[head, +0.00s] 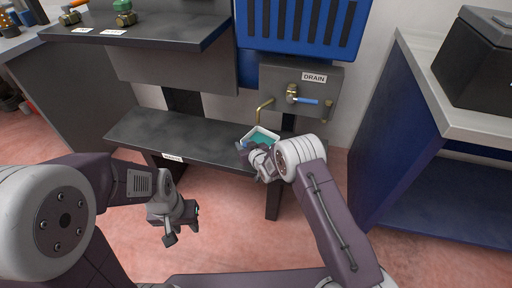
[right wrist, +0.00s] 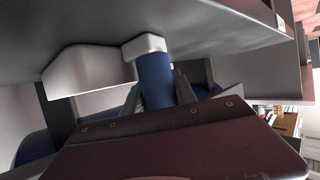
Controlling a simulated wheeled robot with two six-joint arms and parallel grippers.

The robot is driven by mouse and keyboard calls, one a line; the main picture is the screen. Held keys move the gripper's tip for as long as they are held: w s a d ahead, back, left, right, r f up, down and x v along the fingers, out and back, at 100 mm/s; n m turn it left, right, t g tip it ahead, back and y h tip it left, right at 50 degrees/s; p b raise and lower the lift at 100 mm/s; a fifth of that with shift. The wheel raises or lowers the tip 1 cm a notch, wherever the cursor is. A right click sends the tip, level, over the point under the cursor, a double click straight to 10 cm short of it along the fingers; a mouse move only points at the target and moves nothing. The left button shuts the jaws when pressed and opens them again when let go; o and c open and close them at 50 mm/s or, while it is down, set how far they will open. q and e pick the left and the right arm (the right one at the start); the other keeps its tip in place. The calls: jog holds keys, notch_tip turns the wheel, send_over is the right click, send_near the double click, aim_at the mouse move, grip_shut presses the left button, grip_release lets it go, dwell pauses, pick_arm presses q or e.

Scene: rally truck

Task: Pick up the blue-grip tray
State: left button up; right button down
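The tray (head: 265,133) is small and pale-rimmed with teal liquid inside. It stands at the right end of the low grey shelf, under the brass drain spout. Its blue grip (right wrist: 155,82) shows in the right wrist view, with the tray's white wall (right wrist: 88,74) beside it. My right gripper (head: 249,151) is at the tray's near left side. Its two fingers lie close against both sides of the grip, with no clear gap, and look shut on it. My left gripper (head: 184,232) hangs empty over the floor at the left, its fingers apart.
The low shelf (head: 185,140) is bare to the left of the tray. The drain spout (head: 263,108) and a valve with a blue lever (head: 306,100) are just above the tray. A bench with a blue side (head: 400,130) stands at the right. Pink floor is clear in front.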

jog(key=shift+f, duration=0.1)
dwell(0.3)
notch_tip(320, 180, up, 4)
jog(key=p, duration=0.2)
jog(key=shift+p, duration=0.3)
jog(key=s, duration=0.1)
jog(key=s+d+p, duration=0.1)
jog(key=s, duration=0.1)
jog(key=s+d, duration=0.1)
jog(key=s, duration=0.1)
jog(key=shift+f+p, duration=0.1)
jog(key=shift+p, duration=0.3)
jog(key=s+b, duration=0.1)
jog(key=b, duration=0.2)
jog(key=s+d+f+b, duration=0.1)
jog(key=b, duration=0.3)
jog(key=shift+f+b, duration=0.3)
jog(key=s+d+r+b, duration=0.1)
jog(key=s+d+b, duration=0.3)
jog(key=s+b, duration=0.4)
jog(key=shift+s+r, duration=0.15)
jog(key=shift+s, duration=0.7)
